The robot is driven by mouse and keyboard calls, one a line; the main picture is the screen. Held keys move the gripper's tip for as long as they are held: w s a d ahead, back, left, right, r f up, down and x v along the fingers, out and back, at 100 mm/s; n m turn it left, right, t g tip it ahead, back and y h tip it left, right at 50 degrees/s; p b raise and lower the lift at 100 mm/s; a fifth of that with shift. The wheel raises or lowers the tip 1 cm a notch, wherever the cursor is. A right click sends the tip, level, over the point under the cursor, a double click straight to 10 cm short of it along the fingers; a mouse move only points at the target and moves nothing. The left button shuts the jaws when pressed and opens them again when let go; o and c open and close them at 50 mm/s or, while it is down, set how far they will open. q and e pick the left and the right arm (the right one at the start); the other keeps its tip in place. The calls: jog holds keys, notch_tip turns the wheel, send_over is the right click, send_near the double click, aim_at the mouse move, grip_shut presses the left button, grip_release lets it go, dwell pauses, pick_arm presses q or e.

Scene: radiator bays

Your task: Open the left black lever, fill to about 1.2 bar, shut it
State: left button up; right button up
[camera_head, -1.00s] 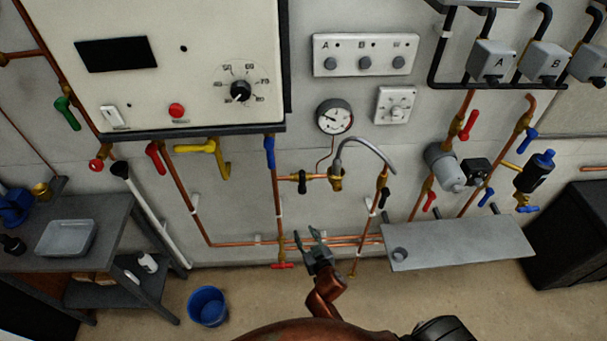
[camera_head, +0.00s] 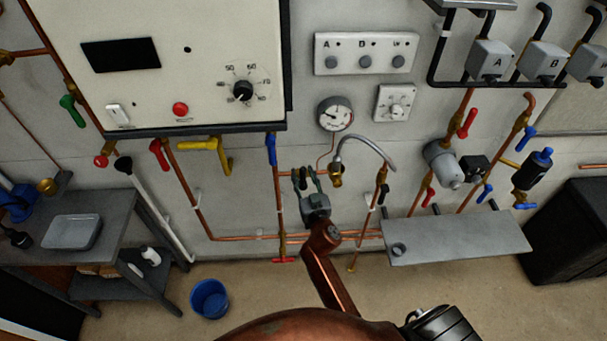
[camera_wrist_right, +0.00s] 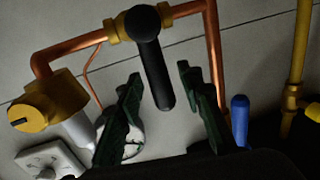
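The left black lever (camera_wrist_right: 153,62) hangs from a brass valve on a copper pipe, in the right wrist view. In the head view the lever (camera_head: 303,181) is small and partly hidden by my right gripper (camera_head: 304,176). In the wrist view my right gripper (camera_wrist_right: 160,80) is open, with one green finger on each side of the lever and a visible gap to both. The round pressure gauge (camera_head: 335,114) is on the wall above; its reading is too small to tell. My left gripper is not in view.
A grey flexible hose (camera_head: 370,146) arches right of the lever to a second black lever (camera_head: 384,193). A blue handle (camera_head: 271,149) hangs close on the left. A grey shelf (camera_head: 460,241) juts out at right. A blue bucket (camera_head: 209,299) stands on the floor.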

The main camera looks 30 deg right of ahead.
jog(key=shift+w, duration=0.2)
grip_shut()
dwell(0.3)
dwell(0.3)
